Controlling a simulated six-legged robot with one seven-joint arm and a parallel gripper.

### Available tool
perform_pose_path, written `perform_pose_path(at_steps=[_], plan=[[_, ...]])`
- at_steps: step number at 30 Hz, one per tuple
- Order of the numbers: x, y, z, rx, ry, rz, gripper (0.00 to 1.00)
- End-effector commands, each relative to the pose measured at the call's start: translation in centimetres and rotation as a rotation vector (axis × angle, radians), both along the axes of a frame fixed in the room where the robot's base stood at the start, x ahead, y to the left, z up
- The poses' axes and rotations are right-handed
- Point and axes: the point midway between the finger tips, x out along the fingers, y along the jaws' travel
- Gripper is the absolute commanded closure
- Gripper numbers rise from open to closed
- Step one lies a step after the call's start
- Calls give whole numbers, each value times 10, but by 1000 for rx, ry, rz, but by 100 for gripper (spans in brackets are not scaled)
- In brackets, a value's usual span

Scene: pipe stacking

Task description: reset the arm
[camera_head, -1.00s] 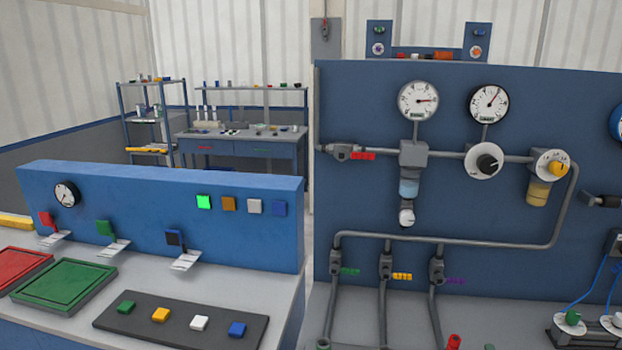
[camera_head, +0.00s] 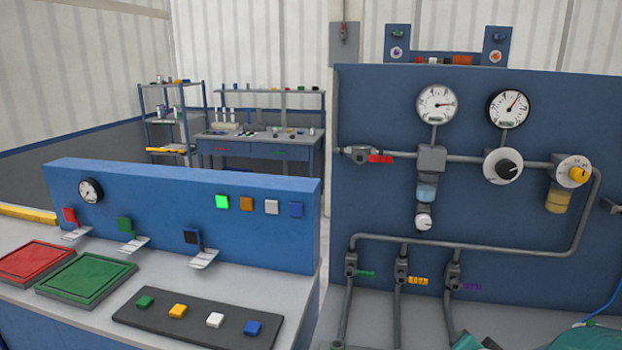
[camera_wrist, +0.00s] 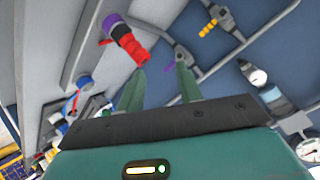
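My gripper (camera_wrist: 160,68) shows in the wrist view as two green fingers standing apart with nothing between them, so it is open and empty. A stack of red and purple pipe pieces (camera_wrist: 126,42) stands just beyond the left fingertip; the gripper does not hold it. Teal parts of my arm (camera_head: 478,342) show at the bottom right edge of the head view. The fingers cannot be made out there.
A blue panel (camera_head: 390,110) with gauges, pipes and valves stands at right. On the left is a bench with a low blue panel (camera_head: 150,190), red (camera_head: 35,262) and green (camera_head: 85,275) trays, and a button strip (camera_head: 150,318). A narrow gap lies between bench and panel.

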Motion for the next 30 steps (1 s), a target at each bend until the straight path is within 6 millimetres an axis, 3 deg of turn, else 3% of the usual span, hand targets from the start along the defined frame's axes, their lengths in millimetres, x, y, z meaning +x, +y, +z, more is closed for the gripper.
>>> perform_pose_path(at_steps=[1,8,14,18,24,30], plan=[[-2,14,16,-58,43,32,65],[-36,70,64,-247,265,174,65],[-88,128,101,-331,420,362,65],[-133,166,120,-358,502,538,65],[-179,196,131,-369,564,720,65],[-185,199,132,-370,576,749,65]])
